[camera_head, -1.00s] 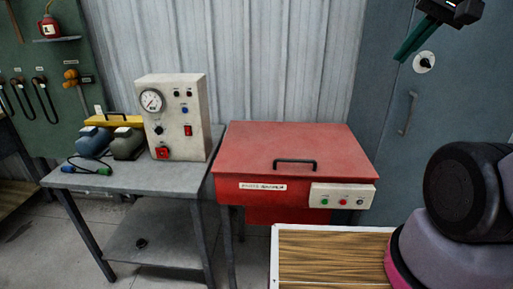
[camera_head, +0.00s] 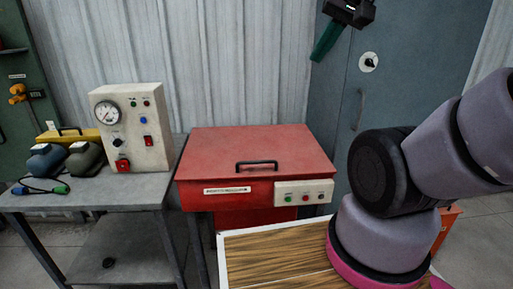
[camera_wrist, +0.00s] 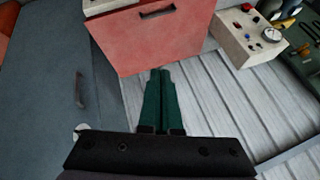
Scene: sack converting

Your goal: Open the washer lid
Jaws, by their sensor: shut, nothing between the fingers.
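The washer is a red box with a flat red lid (camera_head: 262,148), lying closed in the middle of the head view. A black bar handle (camera_head: 256,164) is fixed near the lid's front edge. My gripper (camera_head: 321,50) has green fingers, shut and empty, raised at the upper right in front of the grey cabinet. In the wrist view the shut fingers (camera_wrist: 160,75) point toward the red washer (camera_wrist: 150,38), apart from the handle.
A control panel (camera_head: 304,192) sits on the washer's front right. A wood-topped surface (camera_head: 270,258) is in front. A grey table (camera_head: 130,188) with a gauge box (camera_head: 131,128) stands left. A grey-blue cabinet (camera_head: 420,80) stands behind right.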

